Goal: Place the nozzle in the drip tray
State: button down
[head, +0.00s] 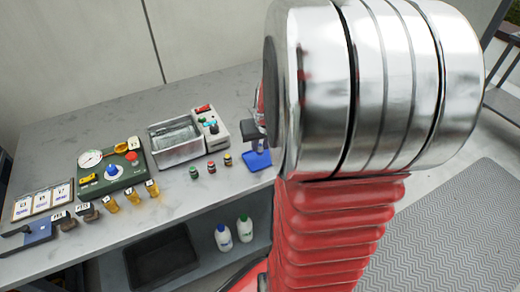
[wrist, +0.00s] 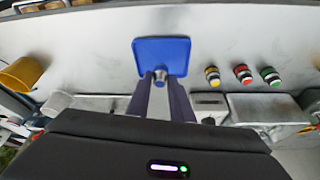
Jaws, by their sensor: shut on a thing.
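The drip tray is a small flat blue tray with a raised rim; it shows in the wrist view (wrist: 160,44) and at the right end of the bench in the head view (head: 260,163). My gripper (wrist: 160,82) is shut on the nozzle (wrist: 160,77), a small grey metal piece between the fingertips, mostly hidden by them. In the wrist view the fingertips and nozzle overlap the tray's near edge; the height gap cannot be told. In the head view my gripper (head: 254,142) appears just above the tray, partly hidden behind my arm, and the nozzle cannot be made out.
Three small jars, green (head: 194,173), red (head: 211,167) and yellow-banded (head: 228,159), stand left of the tray. Behind them are a metal basin (head: 178,152) and a control box (head: 212,130). A yellow cup-like object (wrist: 20,75) shows left in the wrist view.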

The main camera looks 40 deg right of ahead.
jog(key=shift+f, duration=1.25)
jog(key=shift+f, duration=0.1)
jog(key=c, duration=1.6)
grip_release()
jog(key=shift+o, duration=0.2)
jog(key=v, duration=1.2)
jog(key=s+a+r+n, duration=0.2)
jog(key=a, duration=0.6)
jog(key=s+a+r+n+t+y, duration=0.1)
jog(key=a+r, duration=0.1)
jog(key=a, duration=0.6)
jog(key=s+a+r+n+y, duration=0.1)
jog(key=s+a+r+n, duration=0.1)
jog(key=a, duration=0.7)
jog(key=shift+s+n+t, duration=0.3)
